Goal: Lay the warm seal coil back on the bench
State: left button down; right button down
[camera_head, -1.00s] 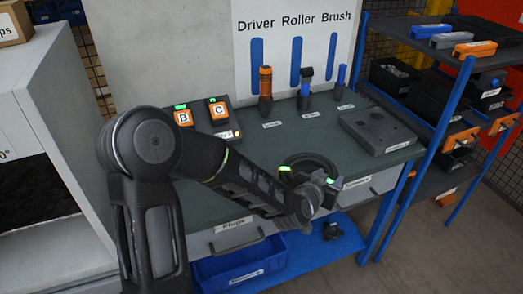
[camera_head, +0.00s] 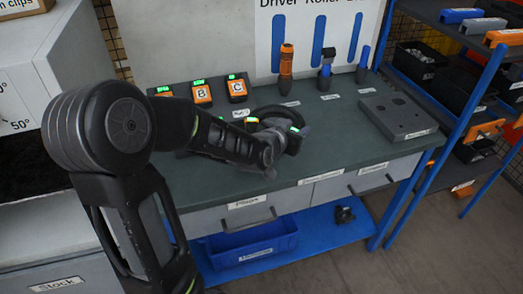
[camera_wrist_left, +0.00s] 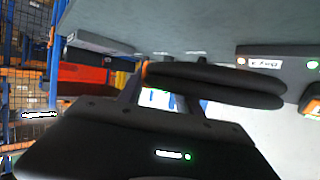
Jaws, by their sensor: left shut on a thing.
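In the left wrist view the coil (camera_wrist_left: 225,84) shows as thick black loops across the jaws. I cannot tell whether it touches the bench top. My right gripper is in neither view.
Orange units B (camera_head: 202,93) and C (camera_head: 237,87) stand behind my arm. An orange driver (camera_head: 286,61) and other tools stand at the back. A grey block (camera_head: 398,116) is on the right. The bench's front middle is clear.

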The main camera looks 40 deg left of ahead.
pick_arm(q)
jog(key=a, duration=0.1)
jog(key=s+a, duration=0.1)
jog(key=a+r, duration=0.1)
jog(key=shift+s+a+r+y, duration=0.1)
jog(key=shift+s+a+y, duration=0.1)
jog(key=shift+s+y, duration=0.15)
send_over(279, 157)
notch_tip(279, 157, down, 6)
jog(key=shift+r, duration=0.1)
notch_tip(279, 157, down, 4)
jog(key=shift+f, duration=0.15)
dwell(0.3)
jog(key=c, duration=0.8)
grip_release()
